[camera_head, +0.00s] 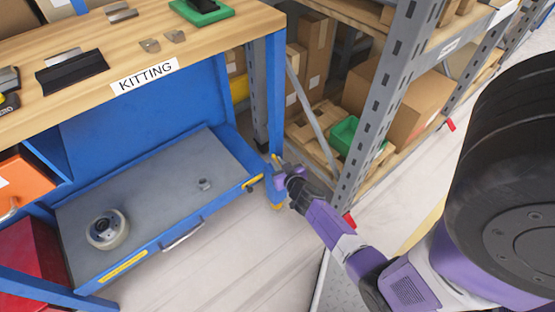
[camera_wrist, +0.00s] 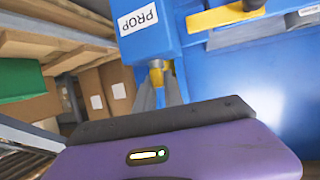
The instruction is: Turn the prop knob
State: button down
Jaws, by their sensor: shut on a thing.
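The prop knob (camera_wrist: 157,75) shows in the wrist view as a small brass-coloured and grey piece under a blue block (camera_wrist: 185,30) with a white PROP label (camera_wrist: 137,20). My gripper (camera_wrist: 161,92) is shut on the knob, with a grey finger on each side. The fingers and my purple wrist housing hide part of it. In the head view my gripper (camera_head: 280,168) is at the right end of the open blue drawer (camera_head: 185,240), beside the blue bench leg. The knob itself cannot be made out there.
A yellow lever (camera_wrist: 228,15) is close by on the blue surface. The drawer holds a round pale wheel-like part (camera_head: 107,229) and a small metal piece (camera_head: 204,184). Shelving with a grey upright (camera_head: 385,100), boxes and a green bin (camera_head: 345,135) stands close right of my gripper.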

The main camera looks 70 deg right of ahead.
jog(key=shift+n+t+y+p, duration=0.5)
jog(key=shift+n+y+p, duration=0.2)
jog(key=shift+p, duration=0.65)
jog(key=shift+f+n+t+y+p, duration=0.1)
jog(key=shift+n+t+y+p, duration=0.35)
jog(key=shift+p, duration=0.25)
jog(key=c, duration=1.4)
grip_release()
jog(key=shift+c, duration=0.2)
jog(key=shift+s, duration=0.15)
